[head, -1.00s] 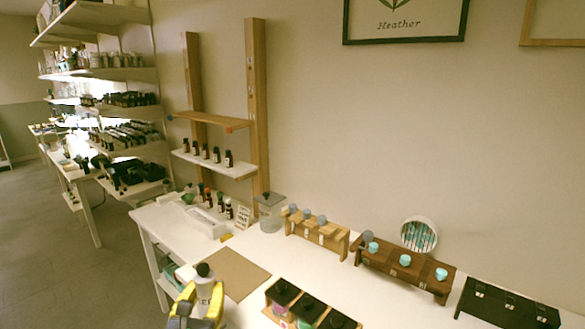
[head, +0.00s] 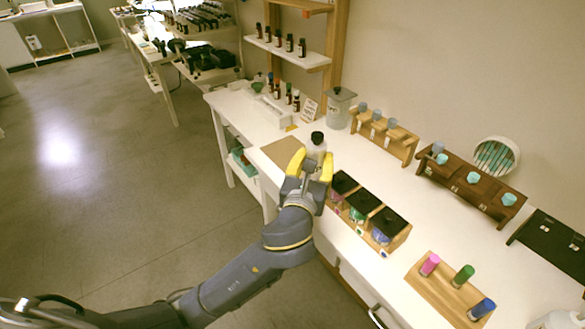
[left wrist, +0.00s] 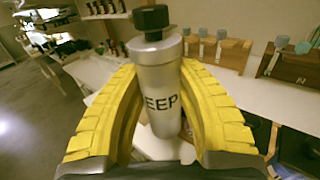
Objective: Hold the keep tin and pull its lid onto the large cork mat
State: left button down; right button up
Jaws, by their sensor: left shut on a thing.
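The keep tin (head: 316,152) is a pale grey cylinder, upright, with a black knobbed lid (head: 317,137) on top. In the left wrist view the tin (left wrist: 158,95) shows the letters "EEP", and its lid (left wrist: 151,20) sits on it. My left gripper (head: 311,165) has its yellow fingers shut on the tin's sides. The large cork mat (head: 281,151) lies bare on the white table, left of and behind the tin in the head view, partly hidden by the tin and fingers. I cannot tell whether the tin touches the table. My right gripper is not in view.
A wooden box with black-lidded compartments (head: 365,208) stands close right of my left gripper. A wooden block with coloured tubes (head: 450,290) is nearer. Bottles stand beyond the mat.

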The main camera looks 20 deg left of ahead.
pick_arm(q)
jog(key=w+d+r, duration=0.4)
jog(key=d+r, duration=0.3)
jog(key=r, duration=0.1)
jog(key=w+a+r+n+y, duration=0.2)
jog(key=w+a+r+y, duration=0.15)
jog(key=w+a, duration=1.5)
jog(key=f+h, duration=0.1)
jog(key=f, duration=0.6)
jog(key=a+f+m+h, duration=0.1)
jog(key=f, duration=0.6)
jog(key=f+h, duration=0.1)
jog(key=f, duration=0.6)
jog(key=shift+w+a, duration=0.15)
jog(key=shift+a, duration=0.2)
jog(key=shift+f, duration=0.1)
jog(key=c, duration=1)
grip_release()
jog(key=shift+f, duration=0.1)
